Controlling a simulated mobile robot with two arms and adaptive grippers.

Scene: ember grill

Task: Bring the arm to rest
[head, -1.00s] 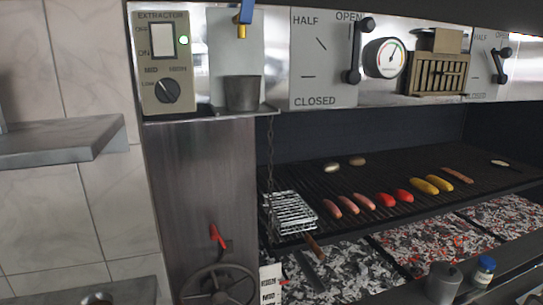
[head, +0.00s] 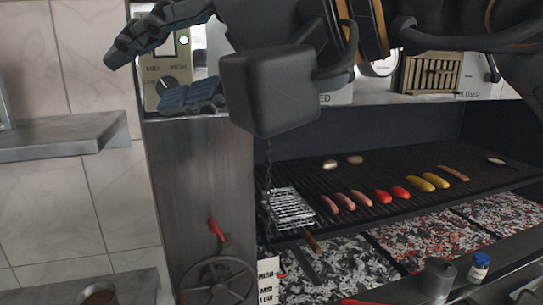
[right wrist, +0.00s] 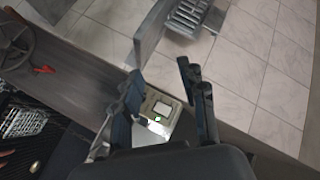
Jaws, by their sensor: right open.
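My right gripper (head: 150,75) is open and empty in the head view, its arm reaching in from the upper right. Its two dark fingers spread in front of the extractor panel (head: 152,93), covering much of the switch and lettering. The panel's green light (head: 183,40) is lit and its dial (head: 169,86) shows between the fingers. In the right wrist view the open fingers (right wrist: 165,103) stand either side of the panel (right wrist: 160,112), with nothing between them. I cannot tell whether a finger touches it. My left gripper is not in view.
Below the arm is the grill (head: 330,180) with sausages, peppers, corn and a wire basket (head: 288,208) over glowing coals (head: 420,240). A handwheel (head: 218,282) and red lever (head: 216,229) are lower left. A grey shelf (head: 60,140) juts out at left.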

